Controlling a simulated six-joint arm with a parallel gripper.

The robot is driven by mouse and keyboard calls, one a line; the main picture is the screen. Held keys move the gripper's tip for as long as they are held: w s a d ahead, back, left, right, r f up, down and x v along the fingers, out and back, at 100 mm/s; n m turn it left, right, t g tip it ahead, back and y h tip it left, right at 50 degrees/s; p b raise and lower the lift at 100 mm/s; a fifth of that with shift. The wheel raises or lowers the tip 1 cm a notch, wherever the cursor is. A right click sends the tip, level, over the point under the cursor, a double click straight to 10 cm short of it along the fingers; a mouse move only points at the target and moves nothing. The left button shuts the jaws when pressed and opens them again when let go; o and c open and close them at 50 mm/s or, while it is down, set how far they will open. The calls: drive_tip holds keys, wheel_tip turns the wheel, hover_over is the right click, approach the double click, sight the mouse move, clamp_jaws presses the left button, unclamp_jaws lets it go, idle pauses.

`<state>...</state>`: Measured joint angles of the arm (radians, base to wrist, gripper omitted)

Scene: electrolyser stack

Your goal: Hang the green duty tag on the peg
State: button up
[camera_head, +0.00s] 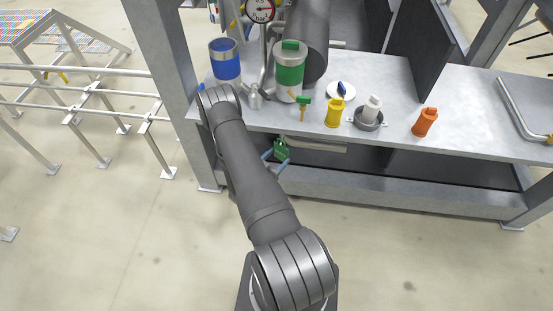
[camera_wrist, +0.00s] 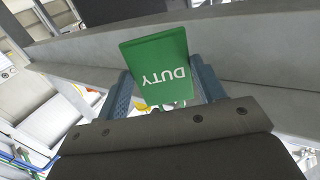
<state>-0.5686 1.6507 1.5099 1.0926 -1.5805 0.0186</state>
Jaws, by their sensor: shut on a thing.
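The green duty tag (camera_wrist: 158,65) is a flat plate with white "DUTY" lettering, upside down in the wrist view. My gripper (camera_wrist: 163,90) has blue fingers on both sides of the tag and is shut on it. In the head view the tag (camera_head: 281,148) shows small, just below the bench's front edge, with my gripper (camera_head: 274,157) around it. The tag is in front of the bench. I cannot make out the peg in either view.
On the bench (camera_head: 470,140) stand a blue-banded can (camera_head: 225,62), a green-banded canister (camera_head: 290,70), a gauge (camera_head: 260,9), a yellow bottle (camera_head: 334,113), a grey bowl (camera_head: 369,123) with a white bottle, and an orange bottle (camera_head: 425,122). The floor in front is clear.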

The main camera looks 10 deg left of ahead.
idle(0.4)
drive_tip(key=o, duration=1)
drive_tip(key=v, duration=1.7)
drive_tip(key=shift+s+a, duration=0.1)
drive_tip(key=shift+s, duration=0.15)
drive_tip(key=x, duration=1.7)
drive_tip(key=shift+s+a, duration=0.1)
